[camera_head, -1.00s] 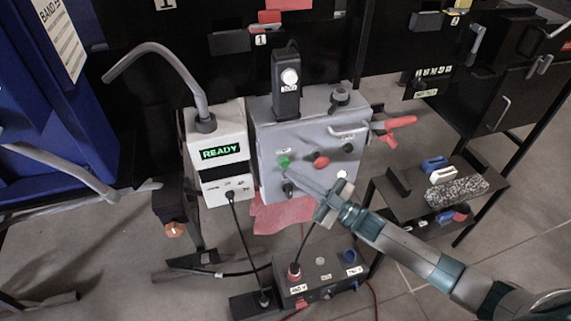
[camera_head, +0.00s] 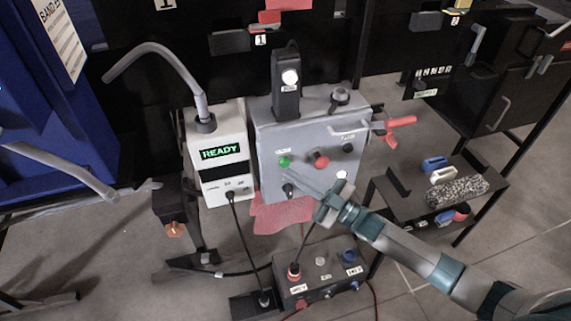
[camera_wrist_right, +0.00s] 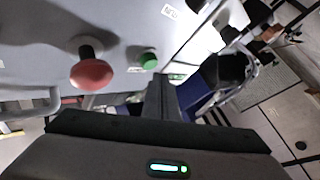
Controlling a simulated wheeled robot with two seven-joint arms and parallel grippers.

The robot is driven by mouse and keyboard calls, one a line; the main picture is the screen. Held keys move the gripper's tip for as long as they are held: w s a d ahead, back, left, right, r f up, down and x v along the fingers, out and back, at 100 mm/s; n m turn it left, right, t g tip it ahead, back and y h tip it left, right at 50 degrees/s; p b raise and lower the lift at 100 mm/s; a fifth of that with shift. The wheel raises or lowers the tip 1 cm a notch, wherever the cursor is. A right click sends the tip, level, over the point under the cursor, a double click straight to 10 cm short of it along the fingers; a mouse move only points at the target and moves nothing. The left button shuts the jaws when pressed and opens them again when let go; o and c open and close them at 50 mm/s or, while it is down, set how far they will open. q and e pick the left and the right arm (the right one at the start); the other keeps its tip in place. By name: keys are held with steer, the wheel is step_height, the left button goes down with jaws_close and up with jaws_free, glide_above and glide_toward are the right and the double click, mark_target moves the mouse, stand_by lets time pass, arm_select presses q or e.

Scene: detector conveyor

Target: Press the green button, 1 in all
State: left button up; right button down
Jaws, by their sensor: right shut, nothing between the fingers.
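The green button (camera_head: 284,161) is on the front of a grey box (camera_head: 262,140), upper left of the panel. It also shows in the right wrist view (camera_wrist_right: 149,60), just above my fingers. My right gripper (camera_head: 289,174) is shut and empty. Its fingertips are just below the green button in the head view; I cannot tell whether they touch the panel. In the right wrist view the shut fingers (camera_wrist_right: 162,84) point toward the panel with the button uncovered. My left gripper is not in view.
A red mushroom button (camera_head: 321,161) is right of the green one. A red-handled lever (camera_head: 402,121) sticks out at the box's right. A white unit reading READY (camera_head: 222,181) stands at left. A small control box (camera_head: 322,272) with cables sits below.

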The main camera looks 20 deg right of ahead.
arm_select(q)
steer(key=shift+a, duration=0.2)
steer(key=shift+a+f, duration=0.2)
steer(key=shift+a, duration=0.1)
arm_select(e)
steer(key=shift+w, duration=0.45)
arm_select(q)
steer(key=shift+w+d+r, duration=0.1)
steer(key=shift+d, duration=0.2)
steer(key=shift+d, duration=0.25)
arm_select(e)
steer(key=shift+w, duration=0.15)
